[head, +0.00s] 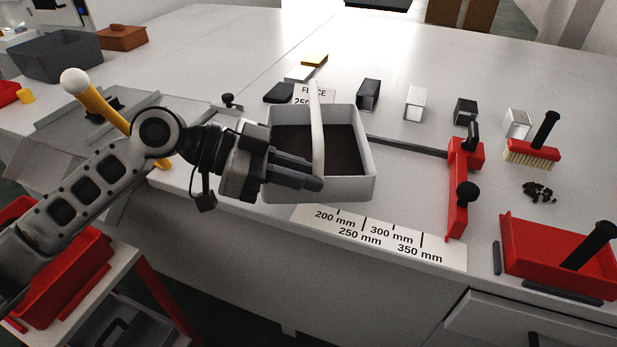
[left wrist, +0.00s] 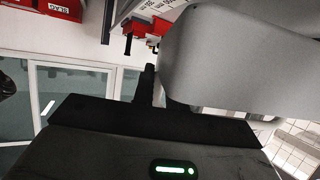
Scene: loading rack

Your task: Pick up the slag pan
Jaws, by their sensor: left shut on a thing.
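The slag pan, a pale grey open box (head: 350,188) with dark contents and a white arched handle, is at the middle of the head view, over the front of the bench. My left gripper (head: 318,183) comes in from the left and is shut on the pan; its fingers reach over the pan's near left part to the handle's near end. The exact grip contact is partly hidden. In the left wrist view a large grey wall of the pan (left wrist: 240,60) fills the upper right. My right gripper does not show.
A red stop bar (head: 459,190), a brush (head: 532,152), a dustpan (head: 550,255) and several small blocks stand to the right. A millimetre scale (head: 380,238) lies at the front edge.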

